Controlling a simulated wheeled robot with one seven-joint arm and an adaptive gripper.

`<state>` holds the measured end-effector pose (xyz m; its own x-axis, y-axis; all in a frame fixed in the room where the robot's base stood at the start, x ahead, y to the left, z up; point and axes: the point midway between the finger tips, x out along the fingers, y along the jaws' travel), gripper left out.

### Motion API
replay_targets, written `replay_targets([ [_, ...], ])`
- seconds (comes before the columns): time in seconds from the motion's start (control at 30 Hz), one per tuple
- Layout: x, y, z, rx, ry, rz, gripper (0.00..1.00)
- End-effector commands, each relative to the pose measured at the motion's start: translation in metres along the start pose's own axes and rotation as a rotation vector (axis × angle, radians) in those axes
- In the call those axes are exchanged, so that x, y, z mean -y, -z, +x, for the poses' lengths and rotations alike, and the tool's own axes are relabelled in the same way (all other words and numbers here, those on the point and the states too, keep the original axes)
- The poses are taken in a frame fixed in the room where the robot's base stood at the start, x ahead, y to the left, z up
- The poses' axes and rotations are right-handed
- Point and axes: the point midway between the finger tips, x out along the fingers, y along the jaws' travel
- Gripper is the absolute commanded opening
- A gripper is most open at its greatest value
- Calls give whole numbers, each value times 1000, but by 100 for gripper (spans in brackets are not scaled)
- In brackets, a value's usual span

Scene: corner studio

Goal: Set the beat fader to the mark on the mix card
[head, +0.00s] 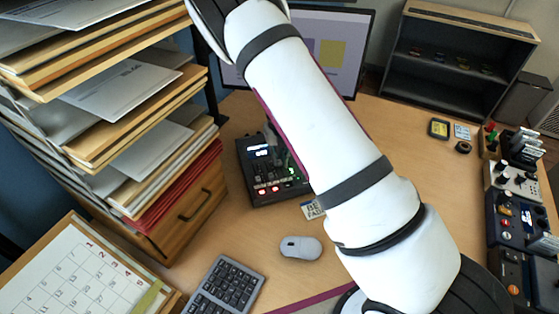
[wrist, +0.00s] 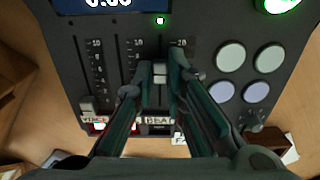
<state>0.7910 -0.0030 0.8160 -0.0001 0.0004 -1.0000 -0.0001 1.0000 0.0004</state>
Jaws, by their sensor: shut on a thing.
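The dark mixer (head: 262,188) stands on the desk, partly behind my arm in the head view. In the wrist view its panel (wrist: 72,60) fills the picture. The beat fader cap (wrist: 160,72), above the BEAT label (wrist: 158,120), sits in the upper-middle of its slot. My gripper (wrist: 158,76) is shut on this cap, a finger on each side; the fingers hide much of the scale. Another fader cap (wrist: 87,106) is low in the left slot. The mix card (head: 313,210) lies in front of the mixer, partly hidden by my arm; its mark is unreadable.
A mouse (head: 300,248) and keyboard (head: 228,289) lie in front of the mixer. Tall paper shelves (head: 160,110) stand close on the left. A monitor (head: 345,50) is behind. More small devices (head: 515,215) line the right edge. The desk's middle right is clear.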

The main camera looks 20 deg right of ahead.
Motion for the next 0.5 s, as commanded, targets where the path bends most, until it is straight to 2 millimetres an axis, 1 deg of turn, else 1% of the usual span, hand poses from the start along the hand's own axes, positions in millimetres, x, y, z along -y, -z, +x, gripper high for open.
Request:
replay_targets([
  [0.03,0,-3,2,1,0,0,0],
  [0.27,0,-2,0,0,0,0,0],
  [0.3,0,-2,0,0,0,0,14],
  [0.37,0,-2,0,0,0,0,28],
  [0.4,0,-2,0,0,0,0,32],
  [0.5,0,-2,0,0,0,0,32],
])
